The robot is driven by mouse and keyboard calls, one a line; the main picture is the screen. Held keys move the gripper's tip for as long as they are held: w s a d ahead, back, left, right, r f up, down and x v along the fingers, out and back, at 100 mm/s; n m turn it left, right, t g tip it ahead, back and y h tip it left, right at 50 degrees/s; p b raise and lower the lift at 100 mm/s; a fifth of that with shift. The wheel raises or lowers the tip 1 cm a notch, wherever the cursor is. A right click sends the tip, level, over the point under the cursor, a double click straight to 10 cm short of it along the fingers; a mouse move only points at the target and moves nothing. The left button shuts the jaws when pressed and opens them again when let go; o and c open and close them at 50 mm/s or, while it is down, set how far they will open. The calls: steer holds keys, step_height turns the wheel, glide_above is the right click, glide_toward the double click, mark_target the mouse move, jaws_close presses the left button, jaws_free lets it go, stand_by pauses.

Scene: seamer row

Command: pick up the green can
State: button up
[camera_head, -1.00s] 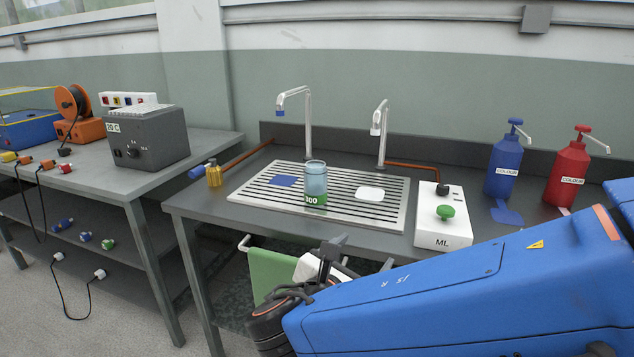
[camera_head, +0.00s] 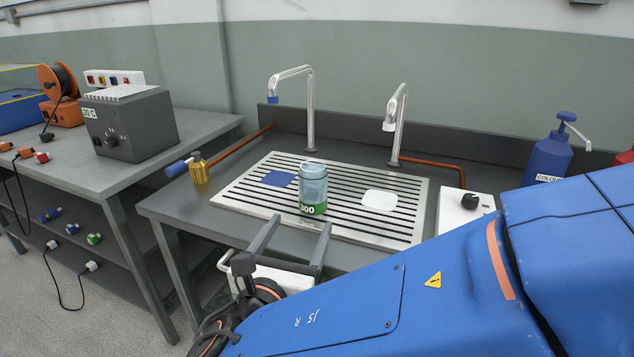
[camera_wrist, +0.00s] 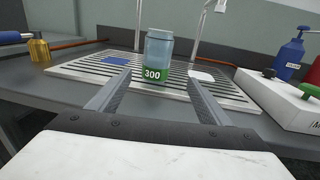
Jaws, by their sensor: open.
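The can (camera_head: 313,186) is pale blue glass-like above with a green band marked 300 at its base. It stands upright on the slotted metal drain plate (camera_head: 239,198), between a blue patch and a white patch. In the wrist view the can (camera_wrist: 158,55) is upright beyond the fingertips, roughly centred between them. My gripper (camera_head: 296,228) is open and empty in front of the plate's near edge, with its two fingers pointing toward the can. The fingers also show in the wrist view (camera_wrist: 158,80), apart on either side and short of the can.
Two taps (camera_head: 310,110) (camera_head: 397,122) rise behind the plate. A brass fitting with a blue end (camera_head: 199,170) stands left. The white ML box (camera_head: 457,210) and blue colour bottle (camera_head: 549,155) are right. A grey instrument box (camera_head: 130,125) sits on the left bench.

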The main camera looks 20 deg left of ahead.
mark_target(313, 202)
steer(key=w, duration=1.1)
steer(key=shift+a, duration=0.2)
steer(key=shift+w+a+r, duration=0.1)
steer(key=shift+w+a, duration=0.1)
steer(key=shift+w, duration=0.8)
steer(key=shift+w+a+f, duration=0.1)
steer(key=shift+w+a, duration=0.05)
steer(key=shift+w, duration=0.85)
steer(key=shift+w+a+r, duration=0.1)
steer(key=shift+w+a, duration=0.1)
steer(key=shift+w, duration=0.8)
steer(key=c, duration=1.4)
step_height(313, 202, up, 10)
steer(key=shift+r, duration=0.1)
steer(key=shift+c, duration=0.2)
